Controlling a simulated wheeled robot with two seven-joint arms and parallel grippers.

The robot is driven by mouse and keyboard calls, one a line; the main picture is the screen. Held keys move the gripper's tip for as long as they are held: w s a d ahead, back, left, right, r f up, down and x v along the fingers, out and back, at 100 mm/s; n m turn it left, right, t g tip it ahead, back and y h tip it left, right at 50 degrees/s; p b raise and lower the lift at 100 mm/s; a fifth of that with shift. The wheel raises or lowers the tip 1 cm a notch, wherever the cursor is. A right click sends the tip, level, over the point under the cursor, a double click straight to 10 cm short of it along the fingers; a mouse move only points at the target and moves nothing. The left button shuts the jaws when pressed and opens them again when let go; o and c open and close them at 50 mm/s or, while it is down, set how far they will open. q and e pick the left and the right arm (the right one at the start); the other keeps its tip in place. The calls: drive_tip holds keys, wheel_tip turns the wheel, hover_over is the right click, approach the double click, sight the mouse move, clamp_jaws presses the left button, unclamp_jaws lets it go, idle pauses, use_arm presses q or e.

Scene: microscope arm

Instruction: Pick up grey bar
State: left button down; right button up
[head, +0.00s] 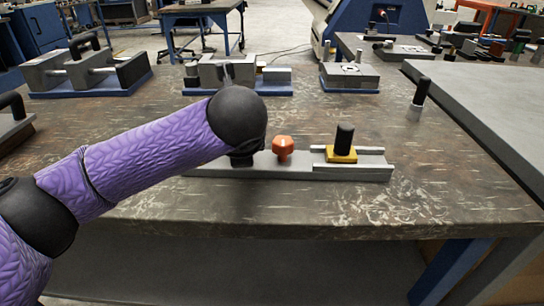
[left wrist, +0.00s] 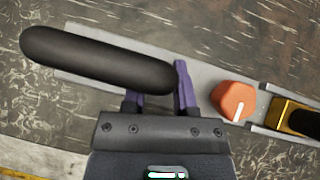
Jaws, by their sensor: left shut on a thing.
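A long grey bar (head: 222,169) lies on the worn worktop, its left part partly hidden by my left arm. In the left wrist view the grey bar (left wrist: 205,82) runs diagonally behind my gripper. My left gripper (left wrist: 160,92) has purple fingers and is shut on a rounded black handle (left wrist: 98,59), which hides part of one finger. I cannot tell how the handle joins the bar or whether the bar is lifted. In the head view the fingers are hidden behind my wrist. My right gripper is not in view.
An orange knob (head: 283,147) and a yellow block (head: 341,155) with a black peg sit along the bar. Grey fixtures on blue bases (head: 238,72) stand behind. A black-topped grey peg (head: 420,92) stands at right. The front worktop is clear.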

use_arm(q)
wheel_tip(320, 180, up, 10)
drive_tip(key=p, duration=0.4)
drive_tip(key=shift+r, duration=0.15)
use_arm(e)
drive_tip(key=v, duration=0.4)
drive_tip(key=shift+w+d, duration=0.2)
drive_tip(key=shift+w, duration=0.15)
use_arm(q)
drive_tip(key=shift+f+b, duration=1.65)
drive_tip(key=shift+f, duration=0.95)
drive_tip(key=shift+f+b, duration=1.25)
drive_tip(key=shift+f, duration=0.6)
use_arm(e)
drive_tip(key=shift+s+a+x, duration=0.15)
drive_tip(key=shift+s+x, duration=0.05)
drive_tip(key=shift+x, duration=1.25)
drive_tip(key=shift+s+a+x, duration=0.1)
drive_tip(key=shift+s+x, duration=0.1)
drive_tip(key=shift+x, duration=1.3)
use_arm(q)
drive_tip(key=shift+f, duration=0.1)
drive_tip(key=shift+f+b, duration=0.3)
drive_tip(key=shift+f, duration=0.1)
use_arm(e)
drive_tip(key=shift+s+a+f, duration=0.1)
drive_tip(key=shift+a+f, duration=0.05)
